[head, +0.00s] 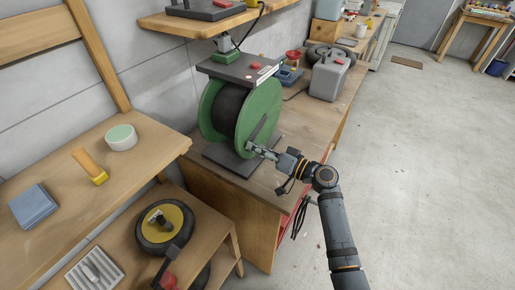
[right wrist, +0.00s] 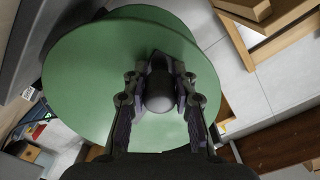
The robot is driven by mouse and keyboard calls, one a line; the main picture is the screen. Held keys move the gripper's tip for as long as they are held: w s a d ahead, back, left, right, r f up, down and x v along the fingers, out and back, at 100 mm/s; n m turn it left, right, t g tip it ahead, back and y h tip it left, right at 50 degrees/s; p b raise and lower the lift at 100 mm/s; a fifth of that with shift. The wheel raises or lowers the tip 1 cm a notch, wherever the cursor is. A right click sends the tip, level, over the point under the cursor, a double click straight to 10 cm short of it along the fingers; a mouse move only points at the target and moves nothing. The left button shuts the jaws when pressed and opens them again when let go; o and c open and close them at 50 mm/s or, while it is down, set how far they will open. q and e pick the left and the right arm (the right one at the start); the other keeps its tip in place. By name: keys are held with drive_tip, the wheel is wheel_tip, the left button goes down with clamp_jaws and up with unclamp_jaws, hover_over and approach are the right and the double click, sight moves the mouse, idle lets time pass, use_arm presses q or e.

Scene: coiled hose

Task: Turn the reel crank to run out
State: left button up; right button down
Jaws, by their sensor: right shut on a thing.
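The hose reel has green round side discs (head: 262,112) with dark hose wound between them. It stands on a dark base plate on the wooden bench. A dark crank arm (head: 259,128) runs slantwise across the front disc. My right gripper (head: 254,147) is at the lower end of the crank. In the right wrist view, a dark rounded crank handle (right wrist: 160,93) sits between the two fingers of my right gripper (right wrist: 160,80), which are shut on it. The green disc (right wrist: 90,65) fills the background there. My left gripper is not in view.
A grey toolbox (head: 329,78) stands behind the reel on the bench (head: 303,123). A shelf (head: 200,23) overhangs the reel. At left, a wooden table holds a round tub (head: 121,137), a brush (head: 90,166) and blue cloths (head: 35,207). The floor at right (head: 430,170) is clear.

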sight(247, 132)
drive_tip(key=r+m+p, duration=0.2)
drive_tip(key=r+m, duration=0.1)
drive_tip(key=shift+s+a+r+p, duration=0.1)
drive_tip(key=shift+s+a+p, duration=0.1)
drive_tip(key=shift+p, duration=0.1)
drive_tip(key=shift+r+m+p, duration=1.15)
drive_tip(key=shift+m, duration=0.55)
drive_tip(key=c, duration=1)
unclamp_jaws()
drive_tip(key=shift+w, duration=0.1)
drive_tip(key=shift+c, duration=0.2)
drive_tip(key=shift+d, duration=0.25)
drive_tip(key=v, duration=1.1)
drive_tip(key=shift+s+d, duration=0.2)
drive_tip(key=shift+s, duration=0.1)
